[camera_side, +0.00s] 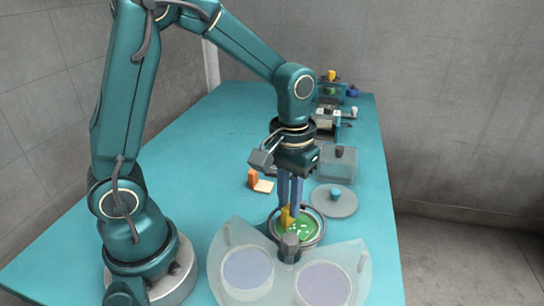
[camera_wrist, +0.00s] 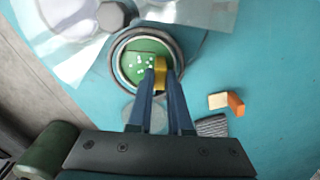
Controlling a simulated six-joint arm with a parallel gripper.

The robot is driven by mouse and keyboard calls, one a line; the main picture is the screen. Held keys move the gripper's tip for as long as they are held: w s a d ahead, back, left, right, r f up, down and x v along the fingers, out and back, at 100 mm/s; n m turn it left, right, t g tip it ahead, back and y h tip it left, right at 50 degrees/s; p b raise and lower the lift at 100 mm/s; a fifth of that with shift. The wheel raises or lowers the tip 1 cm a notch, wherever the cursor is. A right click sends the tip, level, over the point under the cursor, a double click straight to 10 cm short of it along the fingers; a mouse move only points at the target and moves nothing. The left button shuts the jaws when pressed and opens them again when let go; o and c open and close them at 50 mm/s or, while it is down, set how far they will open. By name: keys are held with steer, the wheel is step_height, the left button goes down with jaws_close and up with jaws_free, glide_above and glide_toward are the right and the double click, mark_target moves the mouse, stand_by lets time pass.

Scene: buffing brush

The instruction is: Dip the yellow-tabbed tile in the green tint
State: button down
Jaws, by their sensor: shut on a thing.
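The green tint (camera_side: 303,231) fills a round metal-rimmed dish (camera_side: 321,237) and has white specks on it; it also shows in the wrist view (camera_wrist: 132,62). My gripper (camera_side: 292,212) points straight down over the dish and is shut on the yellow tab (camera_side: 285,217) of the tile. In the wrist view my gripper (camera_wrist: 163,78) has the yellow tab (camera_wrist: 161,70) between its fingertips, inside the dish rim at its right part. The tile's body below the tab is hidden, so I cannot tell how deep it sits in the tint.
A clear fan-shaped cover (camera_side: 225,247) lies in front, over two pale round wells. A cream tile with an orange tab (camera_side: 253,179) lies behind-left of the dish. A round clear lid (camera_side: 345,208) and a clear box (camera_side: 343,164) stand to the right. The left table is free.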

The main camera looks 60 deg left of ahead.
steer(key=shift+r, duration=1.35)
stand_by(0.7)
steer(key=shift+r, duration=2.05)
